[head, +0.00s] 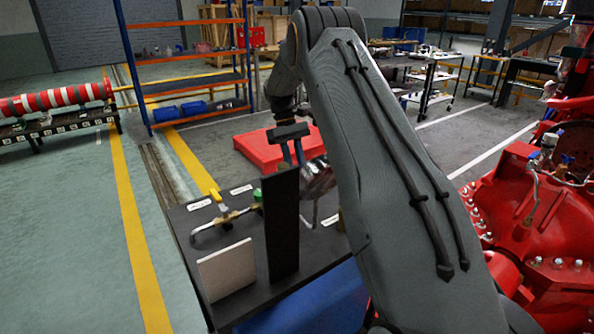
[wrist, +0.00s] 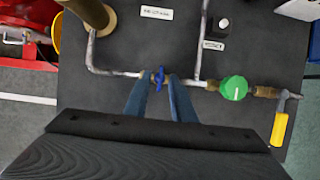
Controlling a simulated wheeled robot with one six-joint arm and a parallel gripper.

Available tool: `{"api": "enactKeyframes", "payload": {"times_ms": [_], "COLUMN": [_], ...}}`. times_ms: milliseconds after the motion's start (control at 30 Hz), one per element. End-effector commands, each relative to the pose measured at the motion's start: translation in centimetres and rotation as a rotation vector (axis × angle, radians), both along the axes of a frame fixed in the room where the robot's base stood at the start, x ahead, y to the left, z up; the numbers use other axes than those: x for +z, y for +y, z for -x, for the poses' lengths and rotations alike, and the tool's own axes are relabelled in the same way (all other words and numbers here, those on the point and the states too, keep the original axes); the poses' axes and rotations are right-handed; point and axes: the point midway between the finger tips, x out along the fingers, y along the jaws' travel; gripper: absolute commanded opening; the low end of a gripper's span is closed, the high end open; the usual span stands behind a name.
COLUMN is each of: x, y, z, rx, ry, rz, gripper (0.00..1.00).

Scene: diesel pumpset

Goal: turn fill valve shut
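In the wrist view a small blue valve handle (wrist: 159,79) sits on a thin pipe (wrist: 115,72), its long side running up and down the picture. A green round knob (wrist: 234,88) and a yellow lever (wrist: 279,129) are on the same pipe line to the right. The labels are too small to read, so I cannot tell which is the fill valve. My gripper (wrist: 160,84) points at the blue handle, one finger on each side, with a gap visible between the fingertips. In the head view my gripper (head: 293,154) is partly hidden behind a dark upright panel, and the blue handle is hidden.
The dark upright panel (head: 282,225) and a pale plate (head: 227,270) stand on the dark bench (head: 190,222). The head view also shows the green knob (head: 258,195) and yellow lever (head: 215,196). A brass-coloured cylinder (wrist: 92,12) stands near the pipe. Red machinery (head: 535,225) is at right.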

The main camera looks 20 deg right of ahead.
Motion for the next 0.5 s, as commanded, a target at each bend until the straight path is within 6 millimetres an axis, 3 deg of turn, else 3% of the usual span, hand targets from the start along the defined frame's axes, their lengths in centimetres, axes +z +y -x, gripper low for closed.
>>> {"api": "enactKeyframes", "payload": {"times_ms": [167, 500], "x": [1.0, 5.8], "y": [0.1, 0.5], "z": [-0.6, -2.6], "rx": [0.0, 0.0], "ry": [-0.003, -0.003], "rz": [0.0, 0.0], "gripper": [0.23, 0.23]}}
